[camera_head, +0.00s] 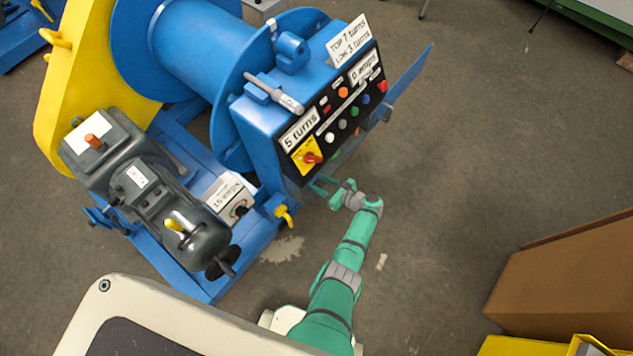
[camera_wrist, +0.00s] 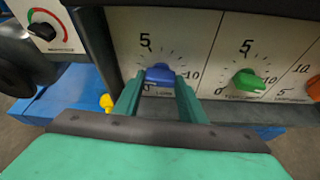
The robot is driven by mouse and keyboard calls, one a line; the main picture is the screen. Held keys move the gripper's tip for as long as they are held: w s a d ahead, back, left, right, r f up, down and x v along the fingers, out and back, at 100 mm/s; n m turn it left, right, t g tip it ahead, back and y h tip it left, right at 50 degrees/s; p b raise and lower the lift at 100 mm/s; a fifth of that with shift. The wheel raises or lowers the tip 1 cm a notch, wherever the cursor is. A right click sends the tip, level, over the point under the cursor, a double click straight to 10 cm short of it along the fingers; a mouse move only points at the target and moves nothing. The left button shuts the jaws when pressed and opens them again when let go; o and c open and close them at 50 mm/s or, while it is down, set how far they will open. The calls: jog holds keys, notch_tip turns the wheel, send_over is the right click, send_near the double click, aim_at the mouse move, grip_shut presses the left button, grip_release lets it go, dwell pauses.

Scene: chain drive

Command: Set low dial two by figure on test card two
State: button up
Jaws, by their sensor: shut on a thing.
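In the wrist view, a blue dial (camera_wrist: 160,74) sits on a pale panel with a scale marked 0, 5 and 10. My gripper (camera_wrist: 157,92) is shut on this blue dial, one green finger on each side; its pointer direction is not clear. A green dial (camera_wrist: 248,79) with a like scale is to its right, and an orange dial (camera_wrist: 314,90) is at the right edge. In the head view, my gripper (camera_head: 322,187) reaches below the blue control box. Cards there read "TOP 7 turns, LOW 3 turns" (camera_head: 349,42), "0 amps" (camera_head: 365,67), "5 turns" (camera_head: 300,130) and "1.5 amps" (camera_head: 228,192).
A black knob (camera_wrist: 42,31) with a green-red scale is left in the wrist view. A yellow handle (camera_head: 284,215) juts out near my gripper. A grey motor (camera_head: 165,190) and blue drum (camera_head: 205,50) stand left. A cardboard box (camera_head: 565,280) is right; the floor between is clear.

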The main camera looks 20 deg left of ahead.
jog(key=shift+m, duration=0.5)
jog(key=shift+g, duration=0.4)
jog(key=o, duration=1.1)
jog(key=shift+c, duration=0.2)
jog(key=v, duration=1)
jog(key=shift+d, duration=0.45)
jog(key=shift+s, duration=0.1)
